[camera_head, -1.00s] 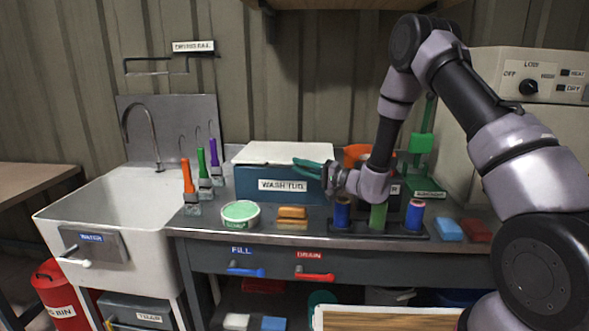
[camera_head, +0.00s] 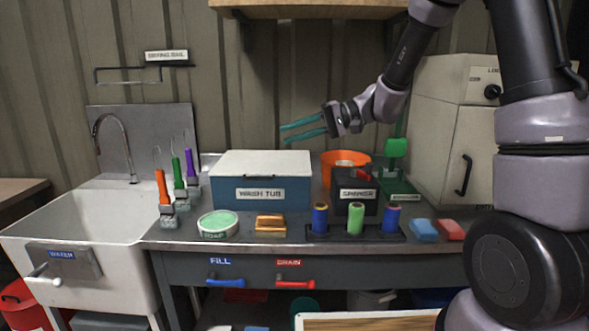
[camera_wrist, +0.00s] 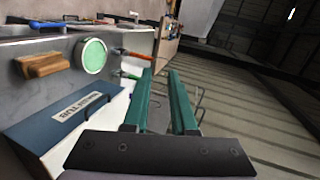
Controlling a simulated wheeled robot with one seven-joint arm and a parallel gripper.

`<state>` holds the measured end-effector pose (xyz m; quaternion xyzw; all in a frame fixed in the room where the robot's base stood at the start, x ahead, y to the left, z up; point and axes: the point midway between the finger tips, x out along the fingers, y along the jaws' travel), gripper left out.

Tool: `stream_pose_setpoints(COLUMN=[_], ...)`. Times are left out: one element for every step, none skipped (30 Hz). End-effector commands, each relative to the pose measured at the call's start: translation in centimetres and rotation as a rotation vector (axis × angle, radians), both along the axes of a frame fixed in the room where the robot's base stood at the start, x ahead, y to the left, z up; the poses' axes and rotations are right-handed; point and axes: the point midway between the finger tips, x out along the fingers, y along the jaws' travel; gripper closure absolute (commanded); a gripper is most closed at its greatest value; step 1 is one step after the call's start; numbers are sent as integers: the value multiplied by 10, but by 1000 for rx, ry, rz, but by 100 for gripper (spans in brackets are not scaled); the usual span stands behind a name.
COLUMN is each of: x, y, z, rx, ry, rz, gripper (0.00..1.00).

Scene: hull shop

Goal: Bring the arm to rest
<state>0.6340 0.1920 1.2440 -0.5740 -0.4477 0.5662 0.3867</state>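My gripper (camera_head: 303,130) is raised above the bench in the head view, its teal fingers pointing left over the wash tub. The fingers are apart with nothing between them. In the wrist view my gripper (camera_wrist: 160,95) also shows two parted, empty fingers. The wash tub (camera_head: 262,194) is blue with a white lid lying on it, below the fingers and apart from them. It shows at the lower left of the wrist view (camera_wrist: 72,125).
On the bench stand a green-topped tin (camera_head: 218,224), an orange block (camera_head: 270,222), a spool rack (camera_head: 340,236), a black spanner box (camera_head: 355,190) and an orange bucket (camera_head: 334,160). Orange, green and purple brushes stand by the sink (camera_head: 60,215). A wooden shelf (camera_head: 300,9) hangs above.

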Motion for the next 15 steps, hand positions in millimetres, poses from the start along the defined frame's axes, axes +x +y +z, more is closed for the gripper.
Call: stream_pose_setpoints(x=[-16,-25,-36,-44,-52,-62,-70,-76,-85,-92,-98,-105,-111,-116,-123], y=[-12,-19,-29,-37,-45,-57,-66,-74,-87,-96,-106,-119,-129,-139,-152], z=[13,17,22,25,28,32,34,36,39,41,43,46,48,50,53], rx=[-62,-103,-158,-200,-240,-295,-338,-377,-432,-472,-510,-560,-596,-630,-675], ry=[-9,-6,-5,-4,-5,-8,-11,-14,-21,-28,-36,-46,-55,-67,-82], rz=[8,9,7,3,-4,-19,-33,-51,-77,-101,-126,-163,-195,-229,-276], gripper=[75,75,75,75,75,75,75,75,75,75,75,75,75,75,75])
